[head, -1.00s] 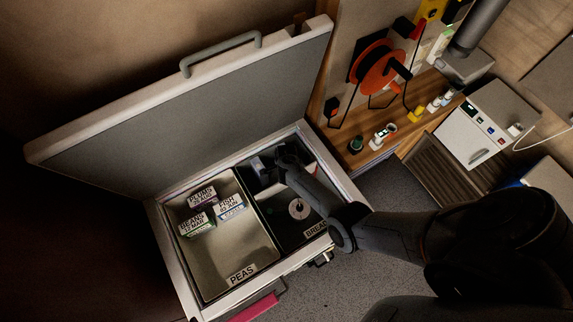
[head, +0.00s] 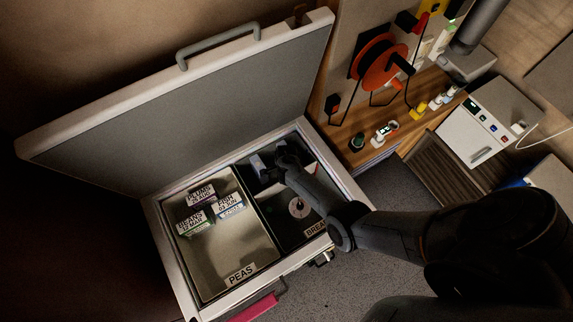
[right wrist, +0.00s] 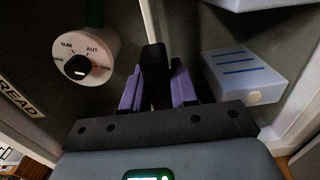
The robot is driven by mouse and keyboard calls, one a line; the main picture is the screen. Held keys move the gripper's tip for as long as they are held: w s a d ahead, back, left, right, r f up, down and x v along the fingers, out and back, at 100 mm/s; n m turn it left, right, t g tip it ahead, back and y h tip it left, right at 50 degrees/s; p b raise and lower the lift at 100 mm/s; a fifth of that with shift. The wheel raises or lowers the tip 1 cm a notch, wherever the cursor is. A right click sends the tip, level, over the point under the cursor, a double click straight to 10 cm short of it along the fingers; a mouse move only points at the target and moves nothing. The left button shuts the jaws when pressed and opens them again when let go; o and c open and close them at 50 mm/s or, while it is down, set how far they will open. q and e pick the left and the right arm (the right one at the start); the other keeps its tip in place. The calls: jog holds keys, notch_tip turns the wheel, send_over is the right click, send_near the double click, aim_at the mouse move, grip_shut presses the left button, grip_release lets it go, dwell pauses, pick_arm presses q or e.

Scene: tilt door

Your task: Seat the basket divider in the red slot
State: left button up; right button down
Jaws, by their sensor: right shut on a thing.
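My right gripper (right wrist: 157,88) reaches down into the right-hand basket of the open chest. Its purple pads are shut on a dark upright piece, which appears to be part of the basket divider (right wrist: 155,70). A pale edge rises behind it in the right wrist view. In the head view the right gripper (head: 283,160) hides most of what it holds, though a pale edge shows beside it. I cannot make out the red slot. A green strip (right wrist: 95,12) shows at the top of the right wrist view. My left gripper is not in view.
A white dial (right wrist: 85,57) and a blue-striped white box (right wrist: 243,75) lie on either side of the gripper. The left basket (head: 235,265) holds labelled packs (head: 200,215) and has free room in front. The raised lid (head: 190,120) stands behind; a shelf (head: 360,160) stands right.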

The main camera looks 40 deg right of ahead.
jog(key=shift+f+b, duration=0.9)
jog(key=shift+f, duration=0.2)
jog(key=shift+f+b, duration=0.6)
jog(key=shift+f, duration=0.05)
jog(key=c, duration=0.8)
grip_release()
jog(key=shift+r+p, duration=0.35)
jog(key=shift+r, duration=0.3)
notch_tip(320, 180, up, 9)
jog(key=shift+f+p, duration=0.2)
jog(key=shift+p, duration=1.05)
jog(key=shift+r, duration=0.5)
